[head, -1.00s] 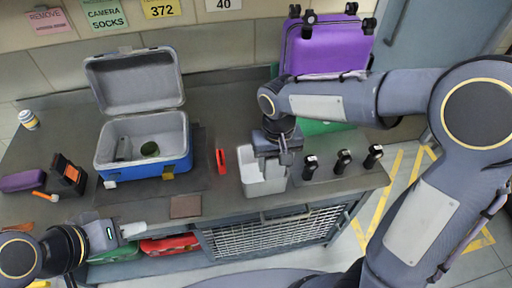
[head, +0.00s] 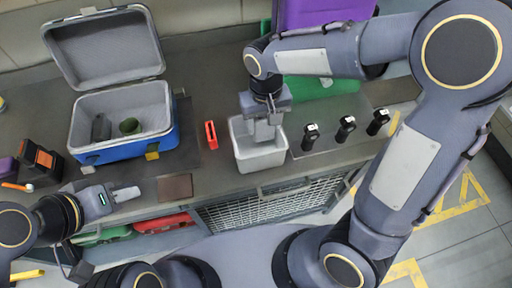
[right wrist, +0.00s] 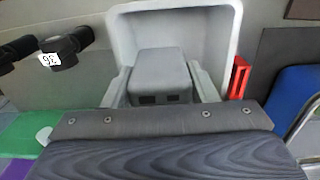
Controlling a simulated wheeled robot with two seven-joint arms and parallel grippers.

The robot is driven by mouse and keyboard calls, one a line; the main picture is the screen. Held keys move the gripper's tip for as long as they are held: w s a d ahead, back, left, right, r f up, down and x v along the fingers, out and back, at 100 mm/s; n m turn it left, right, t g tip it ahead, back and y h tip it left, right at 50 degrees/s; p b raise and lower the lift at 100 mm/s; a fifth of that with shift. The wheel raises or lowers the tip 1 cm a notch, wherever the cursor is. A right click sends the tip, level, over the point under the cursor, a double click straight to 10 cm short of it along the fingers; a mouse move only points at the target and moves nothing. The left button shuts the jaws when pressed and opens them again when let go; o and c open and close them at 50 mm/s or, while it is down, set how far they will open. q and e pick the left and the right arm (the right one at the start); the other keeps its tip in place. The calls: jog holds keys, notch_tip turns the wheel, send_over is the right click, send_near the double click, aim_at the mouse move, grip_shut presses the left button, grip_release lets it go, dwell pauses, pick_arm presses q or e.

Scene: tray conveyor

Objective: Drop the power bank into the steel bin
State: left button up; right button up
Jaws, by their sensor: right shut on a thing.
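The power bank (right wrist: 160,72) is a grey block with two dark ports on its near end, seen in the right wrist view. My right gripper (right wrist: 164,88) is shut on it, one pale finger on each side. The steel bin (right wrist: 226,35) is a pale grey open box behind and below the power bank in that view. In the head view, my right gripper (head: 265,132) is over the steel bin (head: 261,160), its fingers pointing down at the opening. The power bank is hard to make out there. My left gripper (head: 124,194) is at the table's front left, its jaw gap unclear.
A blue cooler (head: 125,150) with its lid open stands left of the bin. A red object (head: 211,135) lies between them. Several black-handled items (head: 345,128) stand right of the bin. A brown square (head: 174,187) lies near the front edge.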

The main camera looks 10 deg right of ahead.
jog(key=shift+f, duration=0.15)
jog(key=o, duration=1.2)
jog(key=shift+c, duration=0.2)
notch_tip(320, 180, up, 8)
jog(key=shift+f, duration=0.1)
jog(key=s+d+m+t+y, duration=0.1)
jog(key=s+d, duration=0.3)
jog(key=s, duration=0.4)
jog(key=s+d+m+t+y, duration=0.1)
jog(key=s+d+t, duration=0.3)
jog(key=s, duration=0.4)
jog(key=shift+d+f+t+y, duration=0.15)
jog(key=shift+d+t+y, duration=0.15)
jog(key=shift+d+y, duration=0.45)
